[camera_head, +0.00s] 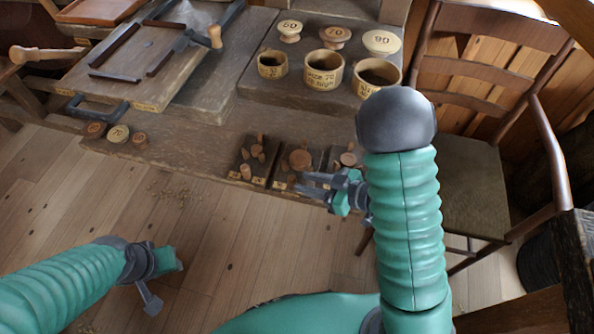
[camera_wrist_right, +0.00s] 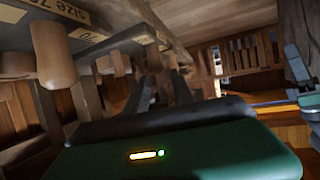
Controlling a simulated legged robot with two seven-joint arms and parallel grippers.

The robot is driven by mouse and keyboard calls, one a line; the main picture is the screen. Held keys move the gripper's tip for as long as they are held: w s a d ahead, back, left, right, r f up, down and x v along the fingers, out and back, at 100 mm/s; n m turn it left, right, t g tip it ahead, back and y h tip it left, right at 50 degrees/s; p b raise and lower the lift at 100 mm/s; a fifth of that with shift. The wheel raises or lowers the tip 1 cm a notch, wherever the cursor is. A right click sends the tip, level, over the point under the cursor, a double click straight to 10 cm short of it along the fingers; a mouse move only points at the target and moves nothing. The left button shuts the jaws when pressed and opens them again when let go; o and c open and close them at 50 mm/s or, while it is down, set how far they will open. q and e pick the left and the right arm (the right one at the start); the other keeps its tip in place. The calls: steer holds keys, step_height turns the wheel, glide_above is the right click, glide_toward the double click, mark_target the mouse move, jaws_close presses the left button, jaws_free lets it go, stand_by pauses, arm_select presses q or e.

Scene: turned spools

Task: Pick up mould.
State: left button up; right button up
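No part is plainly marked as the mould. The likeliest candidates are three round wooden cups on the raised back board: a small one (camera_head: 272,65), a middle one with writing that includes 70 (camera_head: 323,72), and a wide one (camera_head: 378,76). My right gripper (camera_head: 308,186) is at the bench's front edge, beside dark trays of wooden pegs and well short of the cups. Its two dark fingers (camera_wrist_right: 158,92) stand apart with nothing seen between them. My left gripper (camera_head: 168,282) hangs over the floor at lower left, its fingers spread and empty.
Dark peg trays (camera_head: 300,163) line the front edge; small discs (camera_head: 118,134) lie at left. A framed board (camera_head: 140,60) fills the left. A chair (camera_head: 470,180) stands at right. A wooden peg (camera_wrist_right: 50,55) shows close in the wrist view.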

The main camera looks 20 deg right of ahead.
mark_target(296, 180)
steer(key=x, duration=0.2)
steer(key=b+x, duration=0.1)
steer(key=x, duration=0.1)
steer(key=shift+w+d+f, duration=0.1)
steer(key=shift+d+f, duration=0.05)
steer(key=shift+f, duration=0.15)
steer(key=b+x, duration=0.1)
steer(key=x, duration=0.1)
steer(key=b+x, duration=0.1)
steer(key=x, duration=0.2)
steer(key=shift+f+b, duration=0.3)
steer(key=shift+r, duration=0.15)
jaws_close()
